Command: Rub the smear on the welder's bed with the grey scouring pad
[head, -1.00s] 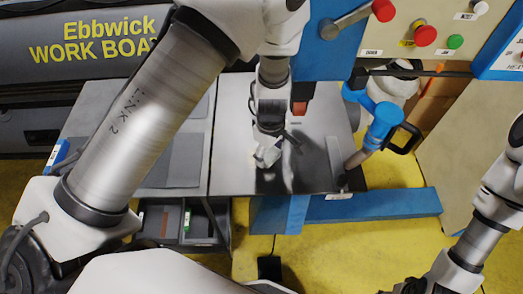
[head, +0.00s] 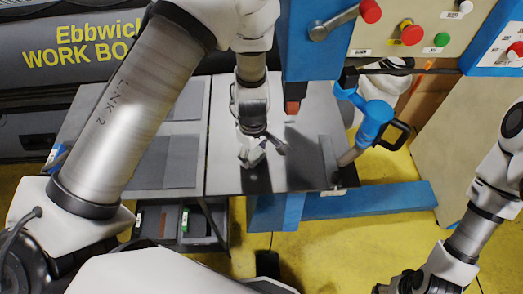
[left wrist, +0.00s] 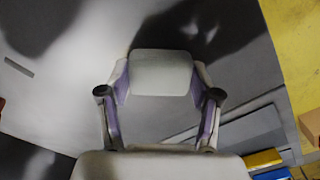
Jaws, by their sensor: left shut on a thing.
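My left gripper (head: 252,158) is low over the welder's bed (head: 222,125), near its front edge. In the left wrist view its fingers (left wrist: 160,92), with purple inner faces, are shut on the grey scouring pad (left wrist: 160,72). I cannot tell whether the pad touches the bed. Dark patches lie on the bed around the gripper, and I cannot tell smear from shadow among them. My right gripper (head: 408,284) is at the bottom right, away from the bed, and its fingers are unclear.
The welder's blue head (head: 312,45) and red-orange tip (head: 292,107) stand just behind and right of my left gripper. A blue hand tool (head: 374,118) is at the bed's right side. A dark table (head: 140,188) with grey sheets adjoins on the left.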

